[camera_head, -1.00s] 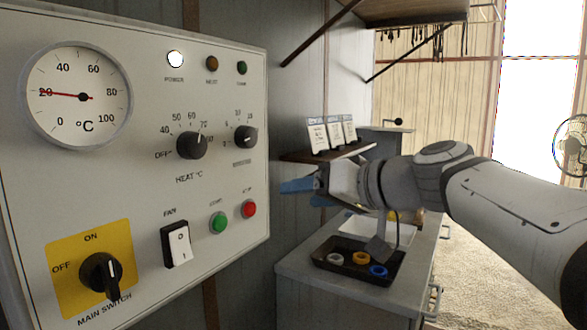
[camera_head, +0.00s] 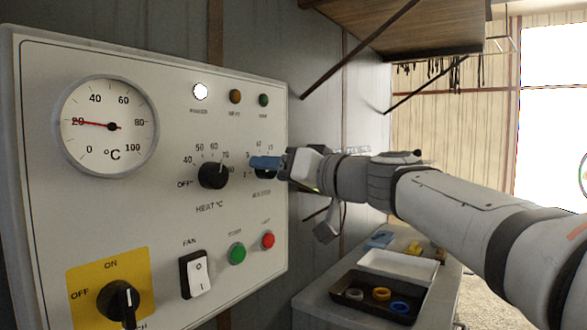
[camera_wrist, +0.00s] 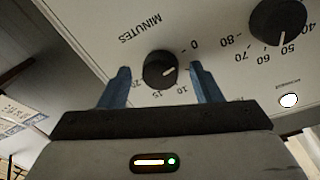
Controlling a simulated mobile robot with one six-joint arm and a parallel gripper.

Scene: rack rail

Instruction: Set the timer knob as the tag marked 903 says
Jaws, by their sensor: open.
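The timer knob (camera_wrist: 160,70) is black and round, with a MINUTES scale around it in the wrist view. Its pale pointer mark faces right, toward the part of the scale between 0 and 10, partly covered by a finger. In the head view the knob (camera_head: 266,173) is mostly hidden by my gripper (camera_head: 265,162). My gripper (camera_wrist: 158,78) is open, with one blue finger on each side of the knob; contact cannot be told. Printed tags (camera_wrist: 17,116) show at the left edge of the wrist view; their numbers are unreadable.
The heat knob (camera_head: 213,175) is beside the timer knob on the panel (camera_head: 150,210). Below are green (camera_head: 237,254) and red (camera_head: 268,240) buttons, a fan switch (camera_head: 196,274) and the main switch (camera_head: 120,299). A tray of rings (camera_head: 345,298) stands on the cabinet.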

